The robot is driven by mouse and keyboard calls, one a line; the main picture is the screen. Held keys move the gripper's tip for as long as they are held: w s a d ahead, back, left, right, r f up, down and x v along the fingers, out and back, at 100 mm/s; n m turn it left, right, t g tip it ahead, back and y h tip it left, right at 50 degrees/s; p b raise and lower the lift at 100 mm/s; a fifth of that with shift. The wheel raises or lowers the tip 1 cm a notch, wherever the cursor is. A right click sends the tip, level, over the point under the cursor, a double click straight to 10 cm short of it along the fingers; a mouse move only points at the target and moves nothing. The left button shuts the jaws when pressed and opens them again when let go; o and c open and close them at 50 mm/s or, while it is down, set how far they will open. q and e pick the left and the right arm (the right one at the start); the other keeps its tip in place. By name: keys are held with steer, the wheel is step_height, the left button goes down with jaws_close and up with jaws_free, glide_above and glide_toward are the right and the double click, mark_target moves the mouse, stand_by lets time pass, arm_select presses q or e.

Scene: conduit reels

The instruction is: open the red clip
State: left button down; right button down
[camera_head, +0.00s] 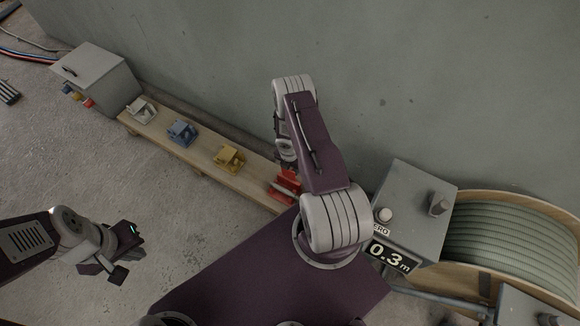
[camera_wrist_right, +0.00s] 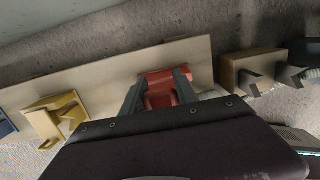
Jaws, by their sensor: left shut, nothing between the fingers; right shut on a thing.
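The red clip (camera_head: 287,184) sits at the right end of a wooden plank, partly hidden behind my right arm in the head view. In the right wrist view the red clip (camera_wrist_right: 158,96) lies between the two fingers of my right gripper (camera_wrist_right: 159,80), which is shut on it, one finger along each side. I cannot tell from these views whether the clip's lever is up or down. My left gripper (camera_head: 120,262) is shut and empty, held over the bare floor at the left, far from the clip.
The wooden plank (camera_head: 213,166) also bears a yellow clip (camera_head: 229,157), a blue clip (camera_head: 182,132) and a white clip (camera_head: 141,110). A grey box (camera_head: 95,75) stands at its far left end. A meter reading 0.3 m (camera_head: 390,257) and a cable reel (camera_head: 510,240) are at right.

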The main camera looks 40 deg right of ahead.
steer(key=c, duration=0.9)
jaws_free()
steer(key=shift+f, duration=0.1)
steer(key=r+p, duration=0.1)
steer(key=r, duration=0.2)
steer(key=r+p, duration=0.2)
steer(key=r, duration=0.1)
steer(key=a+r+p, duration=0.1)
steer(key=r, duration=0.2)
steer(key=shift+s+r+p, duration=0.1)
steer(key=shift+s+p, duration=0.1)
steer(key=shift+p, duration=0.2)
